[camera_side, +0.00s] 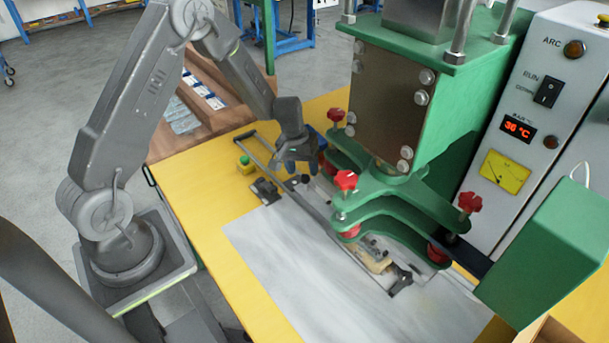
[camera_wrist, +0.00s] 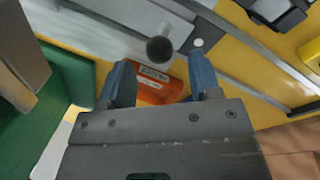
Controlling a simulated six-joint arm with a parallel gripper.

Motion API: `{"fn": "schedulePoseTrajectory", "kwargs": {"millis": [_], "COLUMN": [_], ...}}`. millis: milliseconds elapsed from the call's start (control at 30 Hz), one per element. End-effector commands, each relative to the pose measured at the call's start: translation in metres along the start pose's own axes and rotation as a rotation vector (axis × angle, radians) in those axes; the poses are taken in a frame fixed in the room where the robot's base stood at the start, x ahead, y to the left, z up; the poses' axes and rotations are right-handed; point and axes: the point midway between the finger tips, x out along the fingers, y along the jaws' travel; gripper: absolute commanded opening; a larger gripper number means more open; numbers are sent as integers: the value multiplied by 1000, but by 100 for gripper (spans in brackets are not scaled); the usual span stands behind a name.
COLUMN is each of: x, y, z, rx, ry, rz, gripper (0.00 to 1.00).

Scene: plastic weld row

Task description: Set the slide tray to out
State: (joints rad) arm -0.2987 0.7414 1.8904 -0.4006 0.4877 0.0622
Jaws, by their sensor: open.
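My gripper (camera_side: 298,165) is open above the left end of the slide rails, left of the green press. In the wrist view its two blue fingers (camera_wrist: 158,65) are apart, and a round dark knob (camera_wrist: 160,49) shows just beyond and between the tips. I cannot tell whether they touch it. A pale part of the slide tray (camera_wrist: 135,22) shows behind the knob. In the side view the tray lies largely hidden under the press; a fixture with a tan part (camera_side: 376,262) shows at the press's front.
The green press (camera_side: 440,110) with red knobs (camera_side: 346,180) stands close to the right of my gripper. A control cabinet (camera_side: 525,125) is farther right. A red labelled block (camera_wrist: 158,86) lies below the fingers.

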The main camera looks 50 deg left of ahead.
Motion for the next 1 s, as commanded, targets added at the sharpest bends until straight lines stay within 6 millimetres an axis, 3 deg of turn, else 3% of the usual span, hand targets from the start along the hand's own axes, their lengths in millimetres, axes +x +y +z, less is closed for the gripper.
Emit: {"fn": "schedulePoseTrajectory", "kwargs": {"millis": [200,567,1000], "x": [26,31,30], "y": [0,0,0], "z": [0,0,0], "rx": [0,1,1], "ry": [-1,0,0], "rz": [0,0,0], "gripper": [57,57,17]}}
